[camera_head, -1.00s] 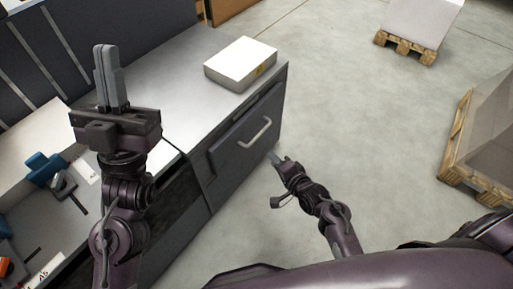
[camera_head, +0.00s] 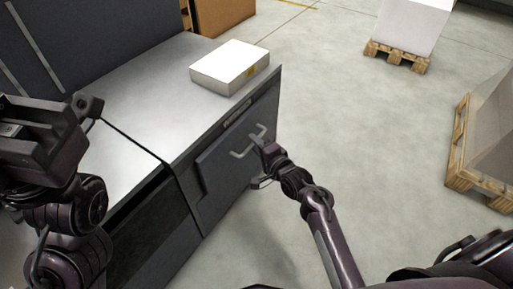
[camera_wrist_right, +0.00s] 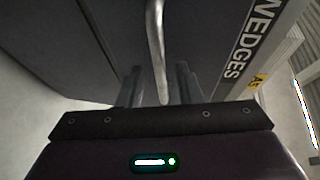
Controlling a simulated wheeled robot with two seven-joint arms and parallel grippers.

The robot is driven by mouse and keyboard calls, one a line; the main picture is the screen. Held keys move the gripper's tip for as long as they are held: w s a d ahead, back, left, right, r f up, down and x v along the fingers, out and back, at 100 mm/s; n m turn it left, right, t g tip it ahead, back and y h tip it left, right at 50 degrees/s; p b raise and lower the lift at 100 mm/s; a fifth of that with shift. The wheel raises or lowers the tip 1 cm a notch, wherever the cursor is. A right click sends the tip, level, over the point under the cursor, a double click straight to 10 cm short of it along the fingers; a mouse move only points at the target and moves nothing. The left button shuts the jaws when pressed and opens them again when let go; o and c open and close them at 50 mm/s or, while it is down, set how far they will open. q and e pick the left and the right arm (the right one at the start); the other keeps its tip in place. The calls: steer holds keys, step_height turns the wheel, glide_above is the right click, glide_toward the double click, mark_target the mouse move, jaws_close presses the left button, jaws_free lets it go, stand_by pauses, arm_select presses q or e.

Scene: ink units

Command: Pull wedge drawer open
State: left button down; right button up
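The wedge drawer (camera_head: 222,172) is the dark front in the end of the grey cabinet. In the right wrist view the handle (camera_wrist_right: 156,45) runs between the two fingers of that gripper (camera_wrist_right: 159,88), with gaps on both sides. The fingers are apart and not clamped. A "WEDGES" label (camera_wrist_right: 245,45) shows to the right of the handle there. My left gripper's body (camera_head: 45,140) is at the left edge; its fingers are not visible.
A white box (camera_head: 229,68) lies on the cabinet top (camera_head: 150,95) above the drawer. A dark open recess (camera_head: 150,215) is left of the drawer. Pallets (camera_head: 397,57) with loads stand at the right. The floor before the drawer is clear.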

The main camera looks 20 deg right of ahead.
jaws_close()
stand_by(0.4)
